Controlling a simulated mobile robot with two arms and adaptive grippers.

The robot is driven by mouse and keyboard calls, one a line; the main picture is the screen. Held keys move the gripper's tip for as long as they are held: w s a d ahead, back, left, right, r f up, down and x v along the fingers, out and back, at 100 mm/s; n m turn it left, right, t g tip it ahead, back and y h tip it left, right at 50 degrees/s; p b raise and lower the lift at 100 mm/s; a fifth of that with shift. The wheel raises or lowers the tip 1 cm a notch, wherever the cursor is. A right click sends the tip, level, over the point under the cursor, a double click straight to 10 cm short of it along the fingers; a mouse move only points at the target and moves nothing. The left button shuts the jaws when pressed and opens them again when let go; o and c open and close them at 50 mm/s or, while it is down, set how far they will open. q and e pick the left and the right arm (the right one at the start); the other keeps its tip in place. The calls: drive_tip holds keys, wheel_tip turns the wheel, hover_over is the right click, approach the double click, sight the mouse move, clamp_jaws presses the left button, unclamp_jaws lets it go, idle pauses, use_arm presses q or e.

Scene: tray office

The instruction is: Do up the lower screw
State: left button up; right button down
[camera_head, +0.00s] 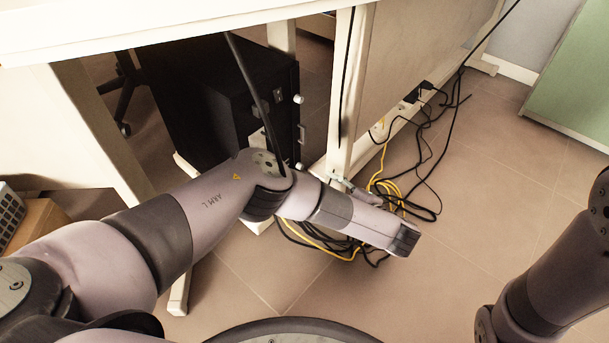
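A black computer case (215,95) stands under the desk in the head view. Two small light screws stick out from its right edge. The upper screw (299,99) is a pale round knob; the lower screw (302,131) is just below it and stands out from the case. My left arm reaches across in front of the case. A small grey part, which looks like my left gripper (347,186), shows behind the forearm, below and right of the lower screw and apart from it. Its fingers are mostly hidden. My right arm is at the right edge; its gripper is out of frame.
The white desk (150,25) overhangs the case, and its leg (343,110) stands right of the screws. A black cable (250,85) hangs in front of the case. Tangled black and yellow cables (425,150) lie on the right. The tiled floor (480,200) is clear farther right.

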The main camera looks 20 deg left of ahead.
sight(302, 167)
use_arm(q)
drive_tip(key=b+x, duration=0.5)
drive_tip(key=x, duration=0.6)
drive_tip(key=shift+d, duration=0.1)
drive_tip(key=shift+c, duration=0.5)
clamp_jaws()
